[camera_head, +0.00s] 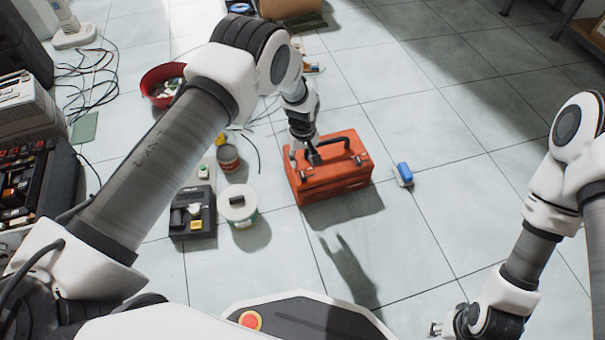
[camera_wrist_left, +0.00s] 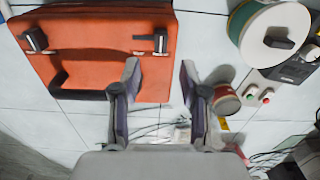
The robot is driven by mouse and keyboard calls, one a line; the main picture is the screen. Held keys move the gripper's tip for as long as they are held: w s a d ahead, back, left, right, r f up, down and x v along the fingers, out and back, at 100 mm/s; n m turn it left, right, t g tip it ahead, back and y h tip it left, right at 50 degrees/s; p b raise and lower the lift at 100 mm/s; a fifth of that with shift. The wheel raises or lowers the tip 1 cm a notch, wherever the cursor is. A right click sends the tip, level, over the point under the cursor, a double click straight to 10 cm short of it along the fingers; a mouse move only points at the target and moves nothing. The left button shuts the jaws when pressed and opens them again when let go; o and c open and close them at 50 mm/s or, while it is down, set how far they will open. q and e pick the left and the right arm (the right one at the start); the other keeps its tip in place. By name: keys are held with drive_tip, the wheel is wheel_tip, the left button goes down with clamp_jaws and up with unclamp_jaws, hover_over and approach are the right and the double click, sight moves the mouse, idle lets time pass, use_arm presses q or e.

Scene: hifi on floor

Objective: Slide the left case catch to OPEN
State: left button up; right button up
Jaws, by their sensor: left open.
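The orange case (camera_head: 335,187) lies on the tiled floor with a dark handle on it. In the left wrist view the case (camera_wrist_left: 90,20) fills the upper left and shows two dark catches. The case's left catch (camera_wrist_left: 160,40) appears on the right in that view, close to the case's edge; I cannot tell its setting. The other catch (camera_wrist_left: 37,40) is at the far side. My left gripper (camera_wrist_left: 158,78) is open and empty, one finger over the case's edge, the other beside it. It hides part of the case in the head view. My right gripper (camera_head: 437,328) is small at the bottom.
A white tub (camera_head: 238,207), a can (camera_head: 228,158) and a black device (camera_head: 192,213) stand left of the case. A blue-and-white object (camera_head: 404,174) lies to its right. A red bowl (camera_head: 163,84) is behind.

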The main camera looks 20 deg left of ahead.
sight(303, 174)
use_arm(q)
wheel_tip(303, 174, down, 7)
drive_tip(key=b, duration=0.3)
use_arm(e)
wheel_tip(303, 174, down, 4)
drive_tip(key=shift+r, duration=0.25)
